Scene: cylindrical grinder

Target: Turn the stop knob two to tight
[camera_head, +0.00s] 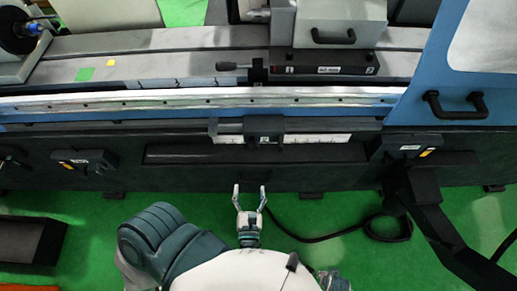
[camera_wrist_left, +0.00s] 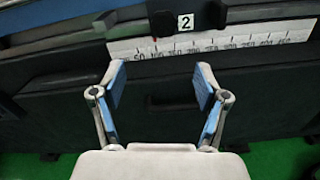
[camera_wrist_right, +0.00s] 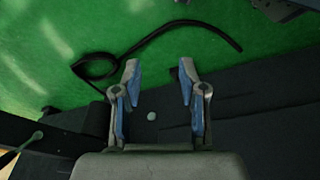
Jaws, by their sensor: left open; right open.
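The stop marked 2 is a black block (camera_head: 264,126) on the white ruled scale (camera_head: 310,138) along the machine's front. In the left wrist view, a dark round knob (camera_wrist_left: 163,22) shows at the top edge, partly cut off, beside the white label 2 (camera_wrist_left: 186,22). My left gripper (camera_head: 250,190) is open and empty, below the stop and apart from it; its fingers (camera_wrist_left: 160,82) point towards the scale. My right gripper (camera_wrist_right: 159,78) is open and empty in the right wrist view, over the green floor and a dark machine face.
A black cable (camera_head: 350,231) lies looped on the green floor. A black angled arm (camera_head: 430,215) juts out at the right. A blue cover with a black handle (camera_head: 455,107) stands at right.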

